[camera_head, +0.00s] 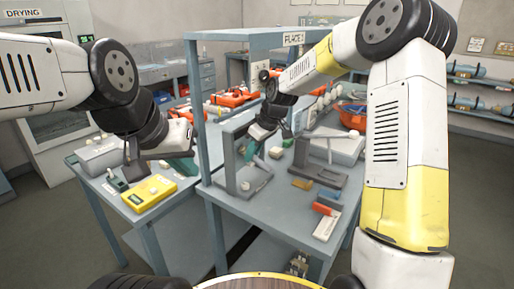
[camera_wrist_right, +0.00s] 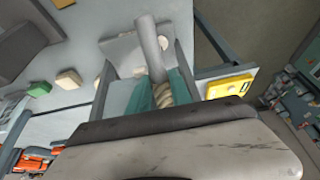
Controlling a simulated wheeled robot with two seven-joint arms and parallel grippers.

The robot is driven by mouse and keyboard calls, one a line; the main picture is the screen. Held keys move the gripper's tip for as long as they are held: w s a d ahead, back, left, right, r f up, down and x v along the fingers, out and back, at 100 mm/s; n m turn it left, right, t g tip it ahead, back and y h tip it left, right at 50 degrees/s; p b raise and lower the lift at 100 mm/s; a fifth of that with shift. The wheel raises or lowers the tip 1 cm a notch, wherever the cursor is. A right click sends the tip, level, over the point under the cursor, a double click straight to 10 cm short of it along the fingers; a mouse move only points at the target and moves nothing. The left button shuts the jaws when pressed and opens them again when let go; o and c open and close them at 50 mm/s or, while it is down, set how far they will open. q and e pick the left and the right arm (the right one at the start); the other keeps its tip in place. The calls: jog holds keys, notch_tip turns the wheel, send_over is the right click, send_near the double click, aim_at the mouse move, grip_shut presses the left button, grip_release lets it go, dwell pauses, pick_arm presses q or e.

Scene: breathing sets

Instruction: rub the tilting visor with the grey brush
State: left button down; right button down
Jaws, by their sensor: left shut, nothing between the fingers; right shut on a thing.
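My right gripper (camera_head: 250,150) is over the blue-grey bench, beside a grey stand with an upright and a flat base (camera_head: 258,180). In the right wrist view its teal finger pads are shut on a beige ribbed piece (camera_wrist_right: 163,95). A grey rod (camera_wrist_right: 150,45) runs on from this piece, over a grey plate with round spots (camera_wrist_right: 118,48). I cannot tell for sure whether the rod and ribbed piece are the grey brush. I cannot pick out the tilting visor with certainty. My left gripper (camera_head: 180,166) is shut and empty above the left table.
A yellow box (camera_head: 148,196) and a grey box (camera_head: 100,154) lie on the left table. A blue-grey frame post (camera_head: 194,100) stands between my grippers.

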jog(key=shift+s+a, duration=0.45)
jog(key=shift+s, duration=0.1)
jog(key=s+d, duration=0.3)
jog(key=d, duration=0.2)
jog(key=shift+s, duration=0.15)
jog(key=shift+d, duration=0.1)
jog(key=shift+s+d, duration=0.45)
jog(key=shift+d, duration=0.15)
jog(key=shift+s+d, duration=0.4)
jog(key=shift+d, duration=0.2)
